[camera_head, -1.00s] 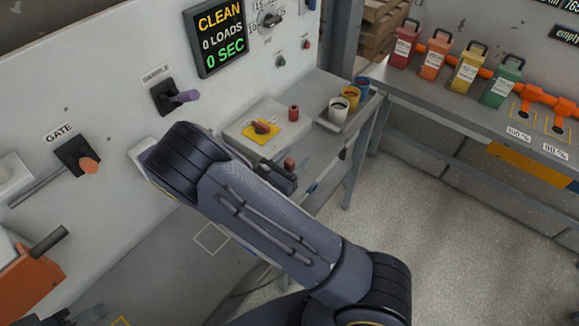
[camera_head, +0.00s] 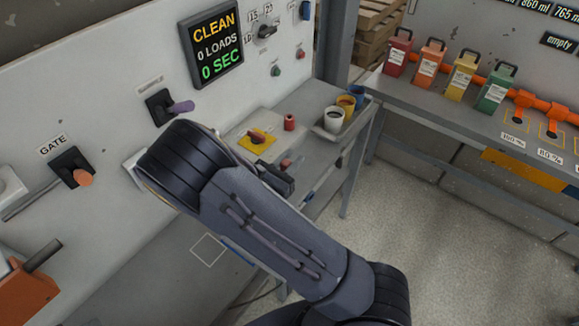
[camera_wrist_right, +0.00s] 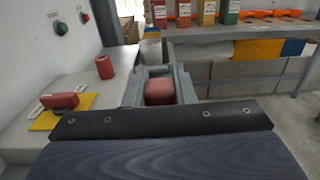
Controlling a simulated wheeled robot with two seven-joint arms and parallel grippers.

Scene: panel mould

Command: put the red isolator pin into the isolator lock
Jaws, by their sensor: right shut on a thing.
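My right gripper (camera_head: 281,178) is shut on a red block-like piece, which I take as the red isolator pin (camera_wrist_right: 160,92); it sits between the two grey fingers in the right wrist view. In the head view its red end (camera_head: 286,163) shows just above the fingers, in front of the grey-white isolator box. On the box are a yellow plate (camera_head: 250,145) with a red handle (camera_head: 258,136) and an upright red cylinder (camera_head: 290,122). Which of these is the isolator lock I cannot tell. The held piece is apart from the cylinder. My left gripper is out of view.
White, yellow and blue cups (camera_head: 334,117) stand in a tray behind the box. Coloured padlock-like blocks (camera_head: 492,92) line the back bench. The wall panel has a purple-tipped lever (camera_head: 181,107) and an orange GATE lever (camera_head: 83,178). The floor at right is clear.

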